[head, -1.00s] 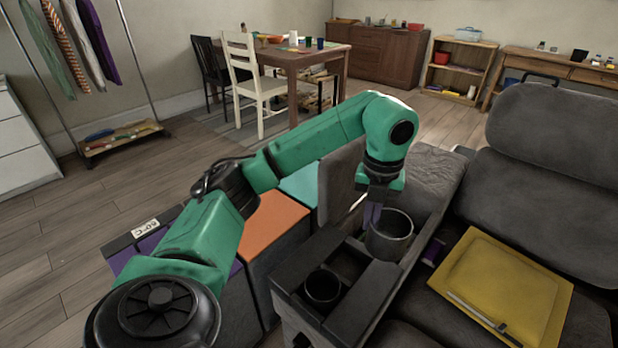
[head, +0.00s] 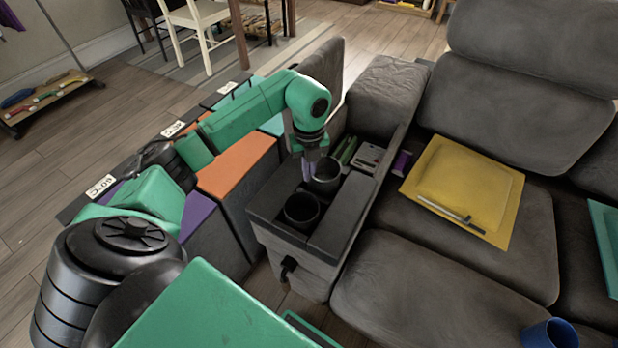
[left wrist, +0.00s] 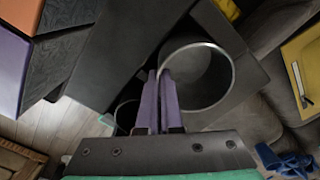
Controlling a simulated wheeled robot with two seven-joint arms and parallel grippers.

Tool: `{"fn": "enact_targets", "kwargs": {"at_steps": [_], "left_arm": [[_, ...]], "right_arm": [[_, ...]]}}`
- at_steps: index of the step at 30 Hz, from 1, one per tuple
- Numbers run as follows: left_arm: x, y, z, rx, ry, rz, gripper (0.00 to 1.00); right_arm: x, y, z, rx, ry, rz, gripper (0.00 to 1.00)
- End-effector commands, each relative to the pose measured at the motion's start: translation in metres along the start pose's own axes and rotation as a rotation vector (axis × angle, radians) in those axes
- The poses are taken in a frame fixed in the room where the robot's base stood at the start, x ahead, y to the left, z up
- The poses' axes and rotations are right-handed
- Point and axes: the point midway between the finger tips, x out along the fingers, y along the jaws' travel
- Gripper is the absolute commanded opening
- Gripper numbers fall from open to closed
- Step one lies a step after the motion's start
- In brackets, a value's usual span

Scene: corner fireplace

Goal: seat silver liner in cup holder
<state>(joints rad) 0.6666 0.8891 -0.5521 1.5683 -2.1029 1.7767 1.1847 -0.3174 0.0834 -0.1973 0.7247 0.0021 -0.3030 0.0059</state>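The silver liner (head: 325,180) is a grey metal cup with a bright rim, over the far part of the dark console between the seats. It looks upright. Its open mouth shows large in the left wrist view (left wrist: 205,75). My left gripper (head: 309,172) points down at the liner's left side. Its purple fingers (left wrist: 160,98) are close together on the liner's rim wall. A round dark cup holder (head: 302,210) sits in the console's near part. The liner hides what is under it, so I cannot tell whether it touches the console. My right gripper is out of view.
Behind the liner, an open console bin holds a green item (head: 345,150) and a pale one (head: 370,157). A yellow cushion-like packet (head: 465,190) lies on the right seat. Orange and purple boxes stand left of the console. A blue cup (head: 549,333) is at lower right.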

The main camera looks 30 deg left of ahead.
Motion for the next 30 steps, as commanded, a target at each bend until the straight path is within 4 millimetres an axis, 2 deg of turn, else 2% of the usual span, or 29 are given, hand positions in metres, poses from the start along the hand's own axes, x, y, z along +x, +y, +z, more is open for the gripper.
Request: {"fn": "enact_targets", "kwargs": {"at_steps": [1, 4, 13, 15, 23, 26, 30], "left_arm": [[0.012, 0.0, -0.001, -0.001, 0.004, 0.002, 0.0], [0.024, 0.0, 0.0, -0.001, 0.002, 0.001, 0.0], [0.027, 0.0, 0.0, 0.0, 0.0, 0.0, 0.0], [0.026, 0.0, 0.0, 0.0, 0.001, 0.0, 0.15], [0.026, 0.0, 0.0, 0.0, 0.001, 0.0, 0.15], [0.02, 0.0, 0.0, 0.0, 0.0, -0.001, 0.15], [-0.008, -0.001, 0.001, 0.002, -0.004, -0.003, 0.15]], "right_arm": [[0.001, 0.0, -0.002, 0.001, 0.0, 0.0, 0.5], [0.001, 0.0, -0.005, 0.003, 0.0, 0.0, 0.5], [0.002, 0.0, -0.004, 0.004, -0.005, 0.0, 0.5], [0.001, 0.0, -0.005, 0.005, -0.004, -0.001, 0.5], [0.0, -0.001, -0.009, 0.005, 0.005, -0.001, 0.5], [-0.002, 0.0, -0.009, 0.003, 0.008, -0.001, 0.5], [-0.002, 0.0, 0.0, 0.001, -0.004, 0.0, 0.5]]}}
